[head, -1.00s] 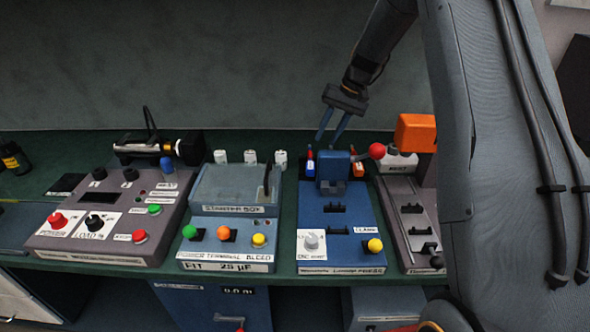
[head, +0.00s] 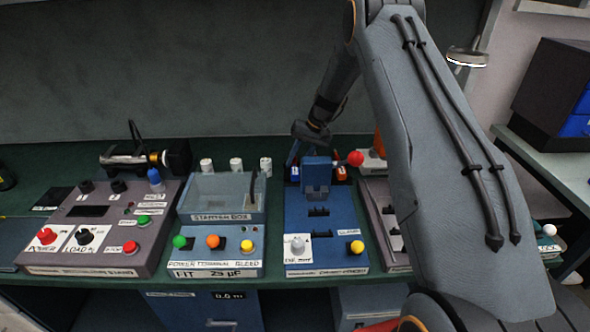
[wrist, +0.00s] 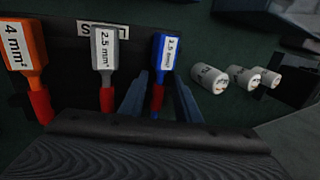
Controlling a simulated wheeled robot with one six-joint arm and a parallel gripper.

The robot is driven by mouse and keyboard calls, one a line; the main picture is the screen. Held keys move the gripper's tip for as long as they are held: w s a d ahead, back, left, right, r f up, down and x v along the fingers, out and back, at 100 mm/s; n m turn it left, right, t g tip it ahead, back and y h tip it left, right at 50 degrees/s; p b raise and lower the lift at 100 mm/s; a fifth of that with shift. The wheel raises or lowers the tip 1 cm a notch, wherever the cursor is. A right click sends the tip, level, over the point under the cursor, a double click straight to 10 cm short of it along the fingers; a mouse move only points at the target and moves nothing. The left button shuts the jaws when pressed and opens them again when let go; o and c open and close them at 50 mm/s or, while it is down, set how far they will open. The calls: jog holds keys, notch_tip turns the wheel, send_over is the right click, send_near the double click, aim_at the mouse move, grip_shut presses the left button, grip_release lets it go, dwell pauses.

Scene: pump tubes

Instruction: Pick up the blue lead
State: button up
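The blue lead (wrist: 163,55) has a blue body with a white 1.5 mm² label and a red lower part. It stands at the right end of a row of leads in the wrist view. In the head view the blue lead (head: 294,173) is small, behind the blue crimping press. My gripper (wrist: 160,84) is open, with one finger on each side of the blue lead's lower part. I cannot tell whether either finger touches it. In the head view my gripper (head: 306,152) is behind the press, its fingertips partly hidden.
A grey lead (wrist: 105,50) and an orange lead (wrist: 22,50) stand left of the blue one. Several white cylinders (wrist: 208,78) are to its right. The blue press (head: 317,178) with its red-knobbed lever (head: 355,158) stands in front of the leads.

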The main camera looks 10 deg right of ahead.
jog(key=shift+f, duration=0.1)
jog(key=shift+c, duration=0.2)
grip_shut()
